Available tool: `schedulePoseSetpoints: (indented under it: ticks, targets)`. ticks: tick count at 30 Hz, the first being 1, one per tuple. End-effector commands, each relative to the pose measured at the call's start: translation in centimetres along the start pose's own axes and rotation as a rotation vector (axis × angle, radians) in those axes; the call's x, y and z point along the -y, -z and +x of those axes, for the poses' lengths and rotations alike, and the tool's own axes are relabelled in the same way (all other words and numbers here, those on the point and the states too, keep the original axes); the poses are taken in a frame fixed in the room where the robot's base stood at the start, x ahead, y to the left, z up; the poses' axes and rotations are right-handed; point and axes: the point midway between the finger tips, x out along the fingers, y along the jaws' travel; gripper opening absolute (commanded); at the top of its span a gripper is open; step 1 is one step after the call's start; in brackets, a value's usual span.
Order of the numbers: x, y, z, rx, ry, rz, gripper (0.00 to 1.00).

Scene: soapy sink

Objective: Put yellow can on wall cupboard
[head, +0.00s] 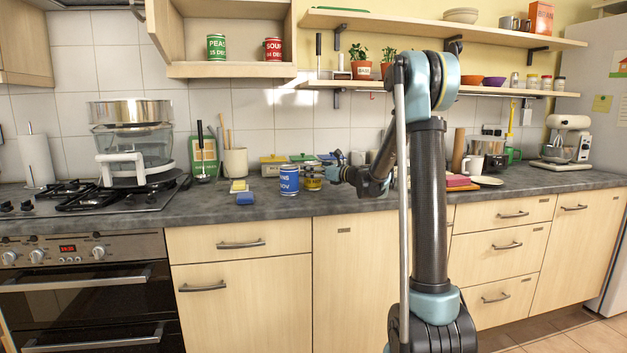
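The yellow can (313,184) stands on the dark counter, just right of a blue can (289,181). It is small in view and partly covered by my gripper (322,172). My gripper reaches in from the right at the can's height, its fingers at or beside the can. I cannot tell whether they are closed on it. The wall cupboard (231,70) is above the counter at upper left, its door (163,30) swung open to the left. A green can (216,46) and a red can (273,49) stand inside, with bare shelf between them.
A blue sponge (245,199) lies left of the blue can. A utensil pot (235,162) and small lidded boxes (273,165) stand behind. Open shelves (440,25) with potted plants (361,66) are right of the cupboard. A hob (95,196) is at left.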

Motion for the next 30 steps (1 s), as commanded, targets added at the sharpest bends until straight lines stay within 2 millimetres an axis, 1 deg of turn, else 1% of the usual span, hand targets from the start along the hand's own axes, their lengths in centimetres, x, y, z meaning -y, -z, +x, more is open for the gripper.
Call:
schedulePoseSetpoints:
  ticks: [2, 3, 5, 6, 8, 9, 11, 12, 13, 14, 19, 23, 26, 30]
  targets:
    - [0.0, 0.0, 0.0, 0.000, 0.000, 0.000, 0.83]
    - [0.0, 0.0, 0.0, 0.000, 0.000, 0.000, 0.80]
    - [0.0, 0.0, -0.1, 0.000, 0.000, 0.000, 0.67]
    - [0.0, 0.0, -0.1, 0.000, 0.000, 0.000, 0.58]
    - [0.0, 0.0, -0.1, 0.000, 0.000, 0.000, 0.44]
    - [0.0, 0.0, -0.1, 0.000, 0.000, 0.000, 0.35]
    - [0.0, 0.0, -0.1, 0.000, 0.000, 0.000, 0.21]
    - [0.0, 0.0, -0.1, 0.000, 0.000, 0.000, 0.18]
    - [0.0, 0.0, -0.1, 0.000, 0.000, 0.000, 0.18]
    - [0.0, 0.0, -0.1, 0.000, 0.000, 0.000, 0.13]
    - [0.0, -0.1, -0.1, 0.000, 0.000, 0.000, 0.12]
    - [0.0, -0.7, -0.1, 0.000, 0.000, 0.000, 0.12]
    - [0.0, -1.9, -0.1, 0.001, 0.000, 0.000, 0.12]
    - [0.0, -4.2, -0.1, 0.001, 0.000, 0.000, 0.12]
